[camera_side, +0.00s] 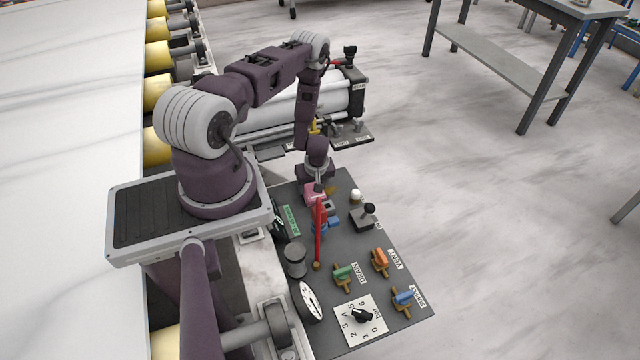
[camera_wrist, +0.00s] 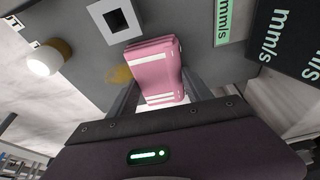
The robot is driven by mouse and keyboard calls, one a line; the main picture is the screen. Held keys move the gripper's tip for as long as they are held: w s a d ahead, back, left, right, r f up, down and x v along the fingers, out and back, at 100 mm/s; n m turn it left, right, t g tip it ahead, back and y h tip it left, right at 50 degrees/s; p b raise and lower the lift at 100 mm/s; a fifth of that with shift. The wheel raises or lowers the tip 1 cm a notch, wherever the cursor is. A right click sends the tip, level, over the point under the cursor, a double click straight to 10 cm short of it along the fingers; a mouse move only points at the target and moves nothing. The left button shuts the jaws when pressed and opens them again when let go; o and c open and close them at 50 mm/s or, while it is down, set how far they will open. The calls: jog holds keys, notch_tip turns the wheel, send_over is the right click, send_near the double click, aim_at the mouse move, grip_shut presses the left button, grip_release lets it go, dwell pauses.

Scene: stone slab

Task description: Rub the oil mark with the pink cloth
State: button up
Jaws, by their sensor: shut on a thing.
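The folded pink cloth (camera_wrist: 153,66) with white stripes is between the fingers of my gripper (camera_wrist: 160,92) in the wrist view. My gripper is shut on it. The cloth also shows in the side view (camera_side: 310,194), low at the panel, below my gripper (camera_side: 316,184). The yellow-brown oil mark (camera_wrist: 120,75) lies on the grey panel, just left of the cloth in the wrist view; the cloth may hide part of it. In the side view the mark (camera_side: 330,190) shows small, to the right of the cloth. Whether the cloth touches the panel I cannot tell.
A red lever (camera_side: 319,235) stands close in front of the cloth. A square socket (camera_wrist: 113,20), a white knob (camera_wrist: 45,60) and a green display (camera_wrist: 230,20) are around it. A black-knobbed joystick (camera_side: 367,212) and several valves, such as the orange one (camera_side: 380,260), are farther along.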

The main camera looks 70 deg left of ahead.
jog(key=shift+s, duration=1.25)
jog(key=shift+w, duration=6)
notch_tip(320, 180, up, 8)
jog(key=shift+s, duration=0.1)
jog(key=shift+r, duration=0.1)
